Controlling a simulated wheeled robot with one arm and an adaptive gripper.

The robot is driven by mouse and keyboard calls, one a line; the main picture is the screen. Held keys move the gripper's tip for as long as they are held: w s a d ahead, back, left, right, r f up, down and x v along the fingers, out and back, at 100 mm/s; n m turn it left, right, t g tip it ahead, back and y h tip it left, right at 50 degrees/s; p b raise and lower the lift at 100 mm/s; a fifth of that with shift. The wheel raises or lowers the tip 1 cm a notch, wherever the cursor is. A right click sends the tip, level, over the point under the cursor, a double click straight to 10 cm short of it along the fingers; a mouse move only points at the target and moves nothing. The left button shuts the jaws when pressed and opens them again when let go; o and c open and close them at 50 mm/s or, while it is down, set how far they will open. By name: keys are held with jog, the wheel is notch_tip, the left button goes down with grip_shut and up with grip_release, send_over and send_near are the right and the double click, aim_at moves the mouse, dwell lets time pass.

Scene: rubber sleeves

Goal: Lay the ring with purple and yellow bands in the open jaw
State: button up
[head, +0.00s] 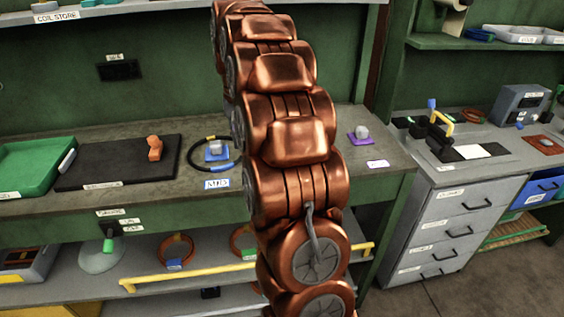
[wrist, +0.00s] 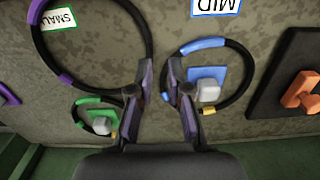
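In the wrist view a large black ring (wrist: 101,92) with purple bands is at the upper left, cut by the top edge. I see no yellow band on its visible part. In the head view my arm hides that area. My gripper (wrist: 160,66) is open, with bare bench between its fingers. Its left finger is at the ring's right edge; I cannot tell if they touch. The orange jaw (head: 154,147) stands on a black board (head: 112,163) left of my arm; it also shows in the wrist view (wrist: 300,92).
A blue-and-yellow banded ring (head: 188,160) lies around a grey post on a blue base (head: 217,155). A green-banded ring (wrist: 78,104) lies around another post. A purple base (head: 361,138) with a post has no ring around it. A green tray (head: 35,166) stands far left.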

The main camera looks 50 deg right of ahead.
jog(key=d, duration=0.2)
jog(key=shift+w+d+f+m, duration=0.2)
jog(key=shift+w+d+m, duration=0.1)
jog(key=shift+w+d, duration=0.1)
jog(key=shift+f+p, duration=1.5)
jog(key=shift+f, duration=2.35)
jog(key=shift+c, duration=0.3)
grip_shut()
